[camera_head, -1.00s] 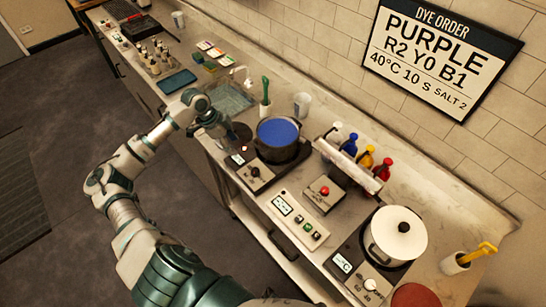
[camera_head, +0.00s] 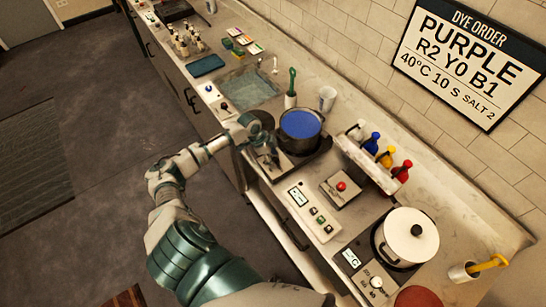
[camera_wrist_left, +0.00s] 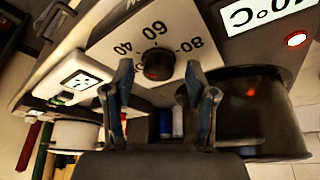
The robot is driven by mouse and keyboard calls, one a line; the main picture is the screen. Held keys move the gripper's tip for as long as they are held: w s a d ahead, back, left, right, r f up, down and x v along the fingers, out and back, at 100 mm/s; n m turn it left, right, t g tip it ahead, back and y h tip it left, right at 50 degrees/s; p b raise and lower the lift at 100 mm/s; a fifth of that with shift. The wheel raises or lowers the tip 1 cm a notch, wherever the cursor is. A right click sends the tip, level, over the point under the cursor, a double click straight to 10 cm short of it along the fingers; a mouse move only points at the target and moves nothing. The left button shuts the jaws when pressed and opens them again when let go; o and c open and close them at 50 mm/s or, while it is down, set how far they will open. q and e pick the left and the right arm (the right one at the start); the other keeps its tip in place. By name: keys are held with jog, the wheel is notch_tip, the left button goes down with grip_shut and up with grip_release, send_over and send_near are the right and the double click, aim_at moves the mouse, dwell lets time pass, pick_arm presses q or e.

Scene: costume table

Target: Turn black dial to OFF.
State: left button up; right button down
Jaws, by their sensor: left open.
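The black dial (camera_wrist_left: 158,62) sits on a pale panel marked 40, 60 and 80 in the left wrist view, with a red mark on its face. My left gripper (camera_wrist_left: 159,72) is open, its fingers either side of the dial in the picture; contact cannot be told. In the head view the left gripper (camera_head: 268,162) is over the front of the hot plate beside the dark pot of blue liquid (camera_head: 301,124), and it largely hides the dial. An OFF mark is not readable. My right gripper is not in view.
The dark pot (camera_wrist_left: 250,110) stands close to the gripper. A button panel (camera_head: 313,214), a red-button box (camera_head: 341,188), a bottle rack (camera_head: 365,165) and a white lidded pot (camera_head: 410,236) stand to the right. A sink (camera_head: 249,88) is to the left.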

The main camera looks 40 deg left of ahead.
pick_arm(q)
jog(key=shift+w+f, duration=0.1)
jog(key=shift+f, duration=0.05)
jog(key=shift+d, duration=0.1)
grip_shut()
